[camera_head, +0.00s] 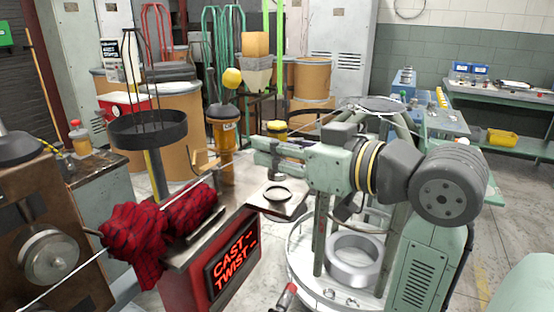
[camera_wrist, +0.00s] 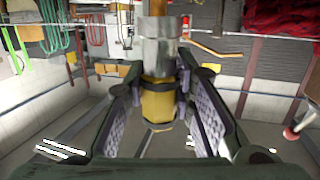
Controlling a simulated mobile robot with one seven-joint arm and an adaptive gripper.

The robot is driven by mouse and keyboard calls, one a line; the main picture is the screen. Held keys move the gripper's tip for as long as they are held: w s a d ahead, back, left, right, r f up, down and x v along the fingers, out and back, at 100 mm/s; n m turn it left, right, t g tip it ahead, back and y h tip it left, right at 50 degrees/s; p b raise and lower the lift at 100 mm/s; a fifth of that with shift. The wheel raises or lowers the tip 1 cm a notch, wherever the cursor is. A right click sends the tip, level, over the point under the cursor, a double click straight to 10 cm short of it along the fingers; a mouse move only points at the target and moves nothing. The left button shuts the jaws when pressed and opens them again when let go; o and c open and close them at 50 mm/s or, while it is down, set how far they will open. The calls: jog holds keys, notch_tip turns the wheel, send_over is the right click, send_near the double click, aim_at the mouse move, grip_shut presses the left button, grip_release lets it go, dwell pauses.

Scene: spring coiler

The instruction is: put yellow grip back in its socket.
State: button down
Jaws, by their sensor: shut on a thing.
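The yellow grip (camera_head: 277,127) shows just above my gripper's fingers in the head view, with a dark band around it. In the wrist view the yellow grip (camera_wrist: 158,103) lies between the two pads of my gripper (camera_wrist: 163,112), which is shut on it. A silver cylinder (camera_wrist: 157,45) adjoins it there; the wrist picture appears upside down. My gripper (camera_head: 268,152) points left in the head view, above a small plate (camera_head: 290,209) bearing a dark-rimmed round ring (camera_head: 277,194). I cannot tell whether this ring is the socket. The fingers hide the grip's lower part in the head view.
A red machine with a lit "CAST TWIST" panel (camera_head: 232,257) and red cloth (camera_head: 145,235) stands lower left. A round frame with a metal ring (camera_head: 354,262) stands below my arm.

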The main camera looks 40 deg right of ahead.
jog(key=shift+f, duration=1.4)
jog(key=shift+f, duration=0.15)
jog(key=c, duration=1.3)
grip_release()
jog(key=shift+c, duration=0.2)
jog(key=shift+r+p, duration=0.25)
jog(key=shift+p, duration=0.1)
jog(key=s+d+r+b, duration=0.1)
jog(key=s+b, duration=0.2)
jog(key=s, duration=0.9)
jog(key=shift+d+r, duration=0.15)
jog(key=shift+d, duration=0.1)
